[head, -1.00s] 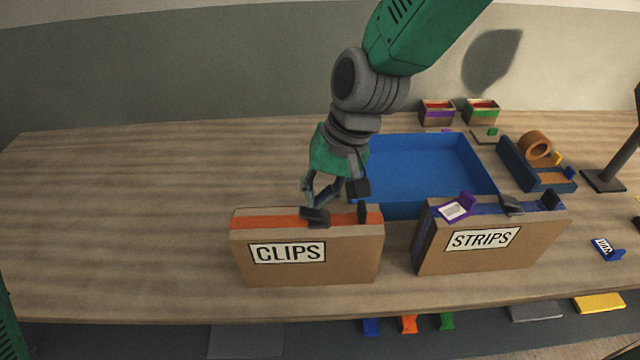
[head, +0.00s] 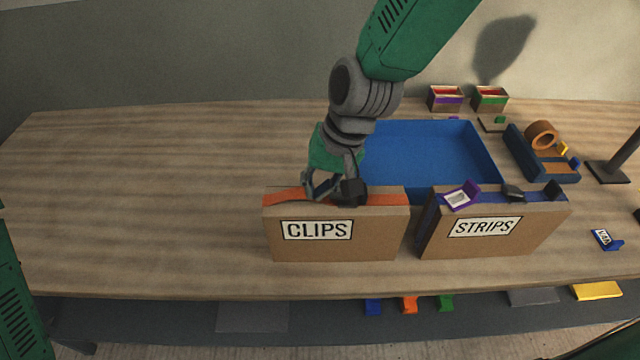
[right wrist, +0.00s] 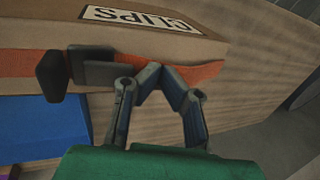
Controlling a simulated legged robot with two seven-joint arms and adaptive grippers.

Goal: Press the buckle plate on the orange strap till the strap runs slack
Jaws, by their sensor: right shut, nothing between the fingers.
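The CLIPS carton (head: 375,240) stands upright at the table's front, its orange strap (head: 388,198) lying along the top. My right gripper (head: 318,194) is shut and empty, low over the carton's top. In the right wrist view its fingers (right wrist: 160,82) are beside the buckle; contact is unclear. In the head view they partly hide the buckle. My left gripper is out of view.
The STRIPS carton (head: 520,233) with a blue strap and purple tag (head: 461,196) stands close on the right. A blue tray (head: 480,145) lies behind. Two small bins (head: 446,99) and a tape holder (head: 530,165) are farther back. The table's left side is clear.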

